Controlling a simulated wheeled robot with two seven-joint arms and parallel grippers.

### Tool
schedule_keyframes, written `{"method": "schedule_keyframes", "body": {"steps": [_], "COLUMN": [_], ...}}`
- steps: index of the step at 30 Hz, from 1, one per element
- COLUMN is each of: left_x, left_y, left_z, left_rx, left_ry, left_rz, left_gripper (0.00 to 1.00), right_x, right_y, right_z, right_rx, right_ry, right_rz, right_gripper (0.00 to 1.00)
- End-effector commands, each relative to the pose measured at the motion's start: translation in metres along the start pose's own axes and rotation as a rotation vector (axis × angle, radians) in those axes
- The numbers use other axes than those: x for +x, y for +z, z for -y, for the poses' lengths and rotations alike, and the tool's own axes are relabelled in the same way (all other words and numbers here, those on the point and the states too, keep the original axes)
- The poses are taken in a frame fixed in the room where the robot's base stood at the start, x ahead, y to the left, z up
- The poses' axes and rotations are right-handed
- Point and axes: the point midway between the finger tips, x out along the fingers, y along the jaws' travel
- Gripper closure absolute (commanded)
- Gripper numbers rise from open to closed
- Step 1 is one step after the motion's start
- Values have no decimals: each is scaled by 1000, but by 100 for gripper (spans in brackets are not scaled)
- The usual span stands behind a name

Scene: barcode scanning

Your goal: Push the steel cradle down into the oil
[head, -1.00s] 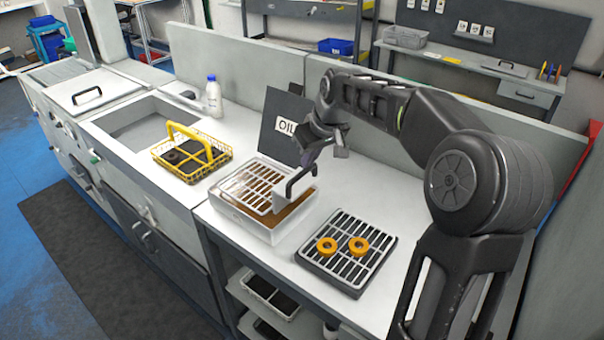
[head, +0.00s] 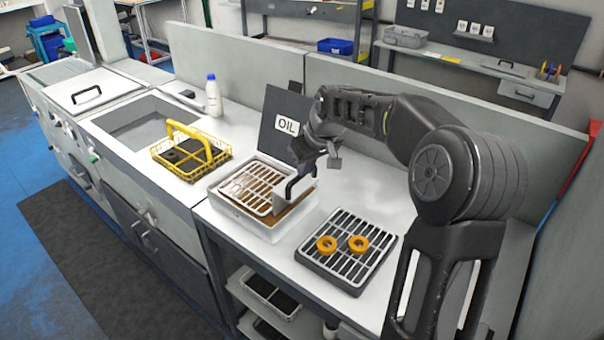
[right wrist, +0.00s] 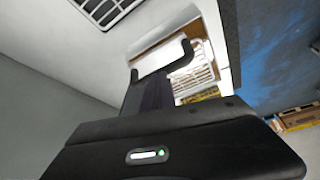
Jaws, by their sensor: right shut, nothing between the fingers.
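The steel cradle (head: 262,185) is a pale barred rack in the white oil tray (head: 240,222), in front of the dark OIL sign (head: 287,127). Brown oil shows between and beside its bars. A dark bent handle (head: 291,188) rises at its right side; it also shows in the right wrist view (right wrist: 182,62). My right gripper (head: 303,171) is shut and empty, pointing down at this handle. In the right wrist view its dark fingers (right wrist: 154,93) overlap the handle; I cannot tell whether they touch it. My left gripper is not in view.
A grey slatted tray (head: 320,262) with two orange rings (head: 342,244) stands right of the oil tray. A yellow wire basket (head: 190,155) stands to the left, near the sink (head: 140,122). A white bottle (head: 213,98) stands behind it. A low wall (head: 400,150) runs along the back.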

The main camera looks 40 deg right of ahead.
Motion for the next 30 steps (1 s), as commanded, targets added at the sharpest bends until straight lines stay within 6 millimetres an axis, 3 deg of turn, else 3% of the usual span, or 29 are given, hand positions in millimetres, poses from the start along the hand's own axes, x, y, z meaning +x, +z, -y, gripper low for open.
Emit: {"method": "schedule_keyframes", "body": {"steps": [1,11,17,25,30], "left_x": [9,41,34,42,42], "left_y": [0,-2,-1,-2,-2], "left_z": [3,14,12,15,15], "left_rx": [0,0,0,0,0], "left_ry": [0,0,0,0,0], "left_rz": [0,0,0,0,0], "left_gripper": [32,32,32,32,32], "right_x": [11,47,39,20,17], "right_y": [5,22,20,40,42], "right_z": [1,1,1,0,0], "right_rx": [0,0,0,1,0], "right_ry": [-1,-1,-1,-1,-1], "right_rz": [1,0,0,-1,2], "right_gripper": [100,100,100,100,100]}}
